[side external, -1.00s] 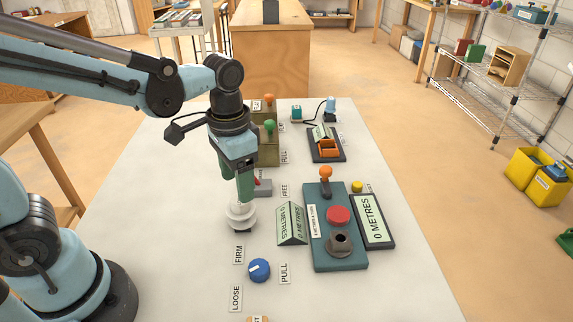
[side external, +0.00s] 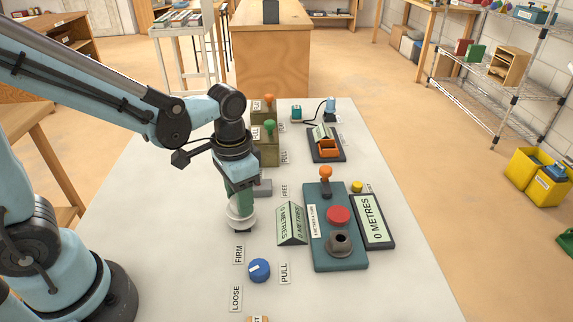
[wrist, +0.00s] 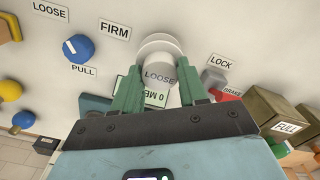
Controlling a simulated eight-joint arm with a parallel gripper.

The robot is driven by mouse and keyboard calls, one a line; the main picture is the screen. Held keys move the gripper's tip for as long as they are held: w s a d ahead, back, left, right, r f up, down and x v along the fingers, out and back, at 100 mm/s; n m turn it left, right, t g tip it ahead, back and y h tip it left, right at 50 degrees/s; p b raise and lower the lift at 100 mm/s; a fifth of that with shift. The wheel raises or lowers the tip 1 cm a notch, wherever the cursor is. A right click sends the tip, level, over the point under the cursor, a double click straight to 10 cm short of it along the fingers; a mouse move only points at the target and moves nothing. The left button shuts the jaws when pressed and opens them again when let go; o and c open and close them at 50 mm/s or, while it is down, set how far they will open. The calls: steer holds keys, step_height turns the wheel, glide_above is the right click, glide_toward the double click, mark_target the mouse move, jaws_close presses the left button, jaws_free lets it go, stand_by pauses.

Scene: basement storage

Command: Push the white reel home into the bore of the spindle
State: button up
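The white reel (side external: 233,224) is on the grey bench surface, its hub partly hidden by my gripper (side external: 240,208). In the wrist view, the reel (wrist: 157,43) shows a wide pale flange and a narrower hub whose face reads LOOSE. My gripper's green fingers (wrist: 159,70) stand close on both sides of the hub; whether they press on it is unclear. A grey collar with a dark bore (side external: 340,242), seemingly the spindle, sits on a teal panel (side external: 320,262) to the right, clear of my gripper.
The teal panel carries a red button (side external: 339,214) and an orange-topped lever (side external: 326,174). A blue knob (side external: 259,270) stands in front of the reel. Display blocks (side external: 291,224) are between reel and panel. Olive boxes (side external: 266,152) stand behind. Bench left of my gripper is bare.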

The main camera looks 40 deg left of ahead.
steer(key=c, duration=0.6)
steer(key=shift+r, duration=0.7)
steer(key=shift+r, duration=1.4)
steer(key=w+d+r+m, duration=0.2)
steer(key=d, duration=0.4)
steer(key=w+d+r+m, duration=0.2)
steer(key=w+d+r, duration=0.1)
steer(key=d, duration=0.3)
steer(key=w+d+r+m, duration=0.2)
steer(key=d, duration=0.4)
steer(key=shift+w+d+r, duration=0.2)
steer(key=shift+d+r, duration=0.15)
steer(key=shift+d, duration=0.05)
